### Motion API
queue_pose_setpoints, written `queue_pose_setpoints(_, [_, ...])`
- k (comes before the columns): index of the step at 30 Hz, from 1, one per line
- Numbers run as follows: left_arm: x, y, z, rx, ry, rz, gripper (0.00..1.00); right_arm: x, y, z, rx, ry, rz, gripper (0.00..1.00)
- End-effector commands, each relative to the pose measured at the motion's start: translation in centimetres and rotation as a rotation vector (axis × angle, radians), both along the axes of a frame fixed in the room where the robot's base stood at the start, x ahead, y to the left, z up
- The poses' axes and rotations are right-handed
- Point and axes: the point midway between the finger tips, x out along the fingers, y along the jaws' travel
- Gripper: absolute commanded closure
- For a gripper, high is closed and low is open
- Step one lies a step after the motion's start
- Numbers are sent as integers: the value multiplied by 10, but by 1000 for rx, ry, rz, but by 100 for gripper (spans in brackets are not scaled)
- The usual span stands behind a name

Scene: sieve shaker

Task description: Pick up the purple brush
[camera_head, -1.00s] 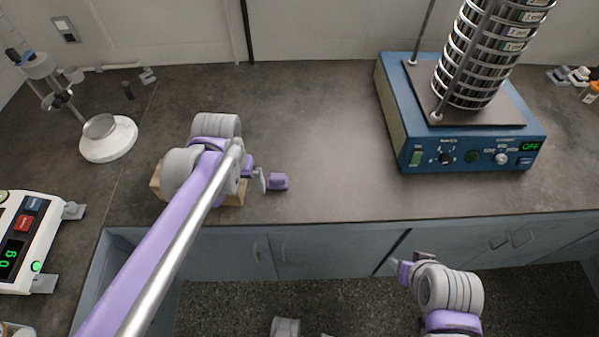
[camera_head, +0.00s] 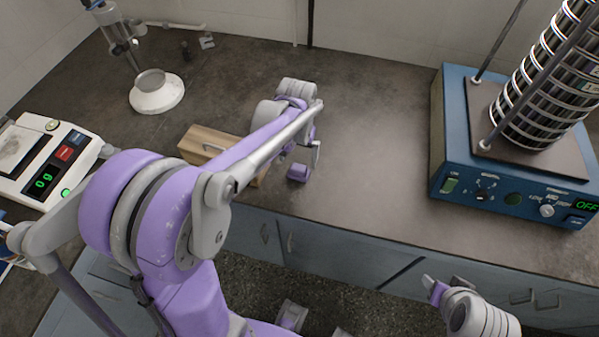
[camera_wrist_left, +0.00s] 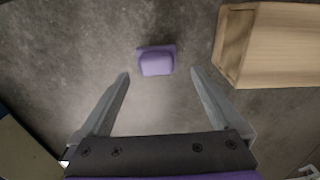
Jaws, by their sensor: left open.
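The purple brush (camera_head: 298,172) is a small block on the dark worktop, close to its front edge. In the left wrist view the brush (camera_wrist_left: 156,61) lies beyond the fingertips, between the lines of the two fingers and apart from both. My left gripper (camera_head: 315,152) is open and empty, above and just behind the brush in the head view. Its two fingers also show in the left wrist view (camera_wrist_left: 160,74). My right gripper (camera_head: 438,289) is low at the front right, off the worktop; whether it is open does not show clearly.
A wooden block (camera_head: 205,142) lies left of the brush, close to the left gripper's right finger in the wrist view. A blue sieve shaker (camera_head: 480,185) stands at the right and a scale (camera_head: 85,145) at the left. Clear worktop lies between brush and shaker.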

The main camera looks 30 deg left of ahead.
Motion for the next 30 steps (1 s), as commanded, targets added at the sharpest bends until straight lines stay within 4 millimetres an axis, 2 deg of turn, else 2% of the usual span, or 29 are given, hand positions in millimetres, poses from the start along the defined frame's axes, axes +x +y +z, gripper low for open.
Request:
queue_pose_setpoints(12, [-4, -5, -50, 0, -1, -1, 0, 0, 0, -1, 0, 0, 0, 44])
queue_pose_setpoints(21, [-4, -5, -53, 0, -1, -1, 2, 0, 0, -1, 0, 1, 0, 44])
queue_pose_setpoints(30, [-4, -5, -53, 0, -1, -1, 56, 0, 0, -1, 0, 0, 0, 44])
